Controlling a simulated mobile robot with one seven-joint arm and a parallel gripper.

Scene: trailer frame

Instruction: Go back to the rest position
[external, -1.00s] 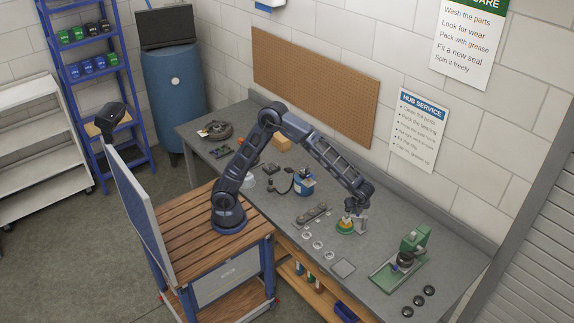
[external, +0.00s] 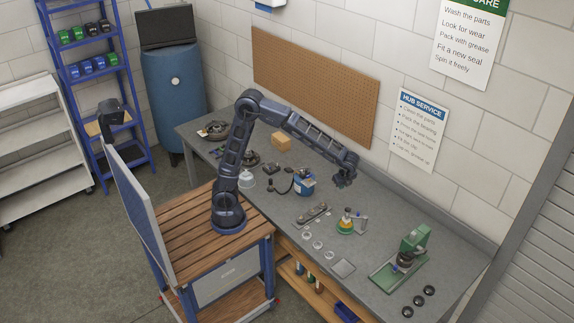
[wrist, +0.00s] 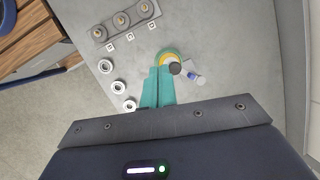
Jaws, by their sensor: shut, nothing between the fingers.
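My gripper (external: 343,182) hangs in the air above the grey workbench (external: 375,275), apart from everything on it. In the wrist view its teal fingers (wrist: 158,88) are together with nothing between them. My arm rises from the wooden-topped cart (external: 180,220) and bends over the bench.
A grey bar with round fittings (external: 312,213) and several pale rings (external: 317,245) lie near the green piece. A green press (external: 410,250) is at the right. A pegboard wall (external: 315,85) is behind.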

